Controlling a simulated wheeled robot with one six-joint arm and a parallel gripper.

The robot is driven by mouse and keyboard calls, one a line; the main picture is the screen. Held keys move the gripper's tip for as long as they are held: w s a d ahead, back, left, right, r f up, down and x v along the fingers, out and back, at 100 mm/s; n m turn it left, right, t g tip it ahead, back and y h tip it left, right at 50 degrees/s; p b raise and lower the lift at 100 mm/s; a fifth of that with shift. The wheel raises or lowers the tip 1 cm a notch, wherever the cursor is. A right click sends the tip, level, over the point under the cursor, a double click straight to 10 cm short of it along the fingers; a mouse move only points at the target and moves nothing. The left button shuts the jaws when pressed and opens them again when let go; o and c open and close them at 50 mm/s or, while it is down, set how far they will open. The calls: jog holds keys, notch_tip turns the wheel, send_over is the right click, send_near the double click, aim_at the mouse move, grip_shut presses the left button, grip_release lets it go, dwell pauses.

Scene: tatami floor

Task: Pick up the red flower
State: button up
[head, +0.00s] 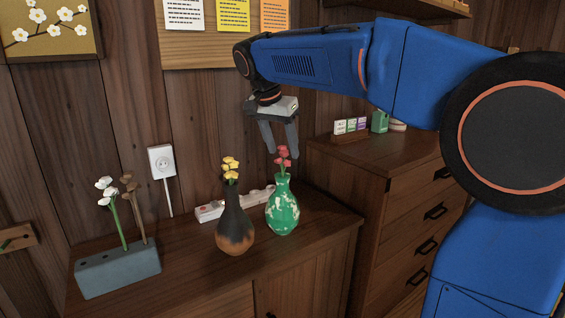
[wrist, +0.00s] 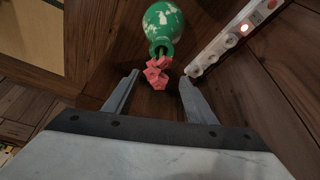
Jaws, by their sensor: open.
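The red flower (head: 284,158) stands upright in a green vase with white patches (head: 282,208) on the low wooden cabinet. My gripper (head: 282,151) is open and points down just above and around the level of the flower head in the head view. In the wrist view, the flower head (wrist: 157,73) lies between and slightly beyond the two fingertips (wrist: 158,76), with the green vase (wrist: 163,26) past it. The fingers do not visibly touch the flower. Most of its stem is hidden by the bloom and the vase neck.
A dark vase with yellow flowers (head: 235,226) stands left of the green vase. A white power strip (head: 211,211) lies behind them. A grey block (head: 118,272) with white and brown flowers is at left. A taller drawer cabinet (head: 385,180) stands at right.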

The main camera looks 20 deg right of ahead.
aim_at(286, 156)
jog(key=x, duration=0.4)
jog(key=shift+s+f, duration=0.1)
jog(key=c, duration=1.1)
